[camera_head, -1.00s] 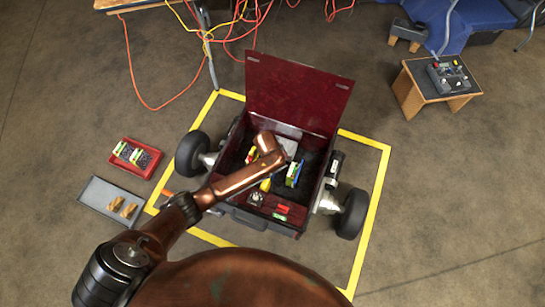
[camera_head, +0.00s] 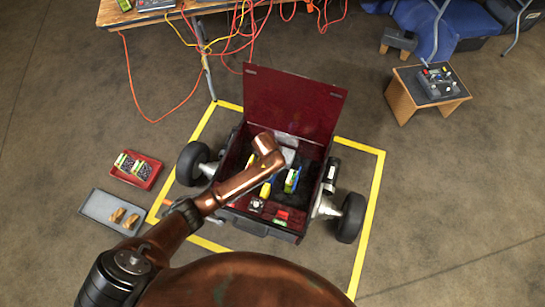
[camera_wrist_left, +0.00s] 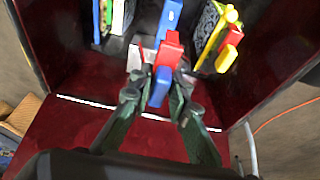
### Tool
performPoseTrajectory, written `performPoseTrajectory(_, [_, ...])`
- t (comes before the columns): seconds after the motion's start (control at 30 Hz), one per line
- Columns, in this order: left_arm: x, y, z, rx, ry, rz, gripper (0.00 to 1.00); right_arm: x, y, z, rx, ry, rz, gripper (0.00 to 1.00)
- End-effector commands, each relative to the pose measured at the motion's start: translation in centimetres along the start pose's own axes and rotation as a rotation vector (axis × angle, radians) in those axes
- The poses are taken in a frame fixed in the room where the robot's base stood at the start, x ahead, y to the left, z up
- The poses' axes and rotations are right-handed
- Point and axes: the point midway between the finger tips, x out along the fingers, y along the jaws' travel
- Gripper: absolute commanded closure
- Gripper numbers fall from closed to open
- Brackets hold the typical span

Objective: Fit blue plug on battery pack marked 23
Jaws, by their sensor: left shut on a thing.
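My left gripper (camera_wrist_left: 159,92) is shut on a blue plug (camera_wrist_left: 160,87), with a red block (camera_wrist_left: 168,50) adjoining it in the left wrist view. In the head view my left arm reaches over the open dark-red box, hiding its fingers. One battery pack with green, white and blue parts (camera_wrist_left: 118,15) is at the left of the wrist view; it also shows in the head view (camera_head: 291,181). Another pack (camera_wrist_left: 212,35), with yellow and red parts, is at the right. I cannot read a number on either pack. My right gripper is out of view.
The box's red lid (camera_head: 293,103) stands open at the far side. Wheels (camera_head: 350,217) flank the box inside a yellow floor outline. A red tray (camera_head: 150,178) and a grey tray (camera_head: 98,207) lie left. A small wooden stand (camera_head: 402,98) is at right.

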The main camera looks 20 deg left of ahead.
Motion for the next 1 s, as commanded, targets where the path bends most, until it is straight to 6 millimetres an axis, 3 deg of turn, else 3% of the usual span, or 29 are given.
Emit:
performPoseTrajectory(0.6, [3.4, 0.0, 1.1, -0.001, -0.001, 0.000, 1.00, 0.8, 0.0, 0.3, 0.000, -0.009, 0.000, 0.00])
performPoseTrajectory(1.0, [3.5, 0.0, 1.0, 0.000, 0.001, 0.000, 1.00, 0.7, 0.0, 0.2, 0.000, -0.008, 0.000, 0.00])
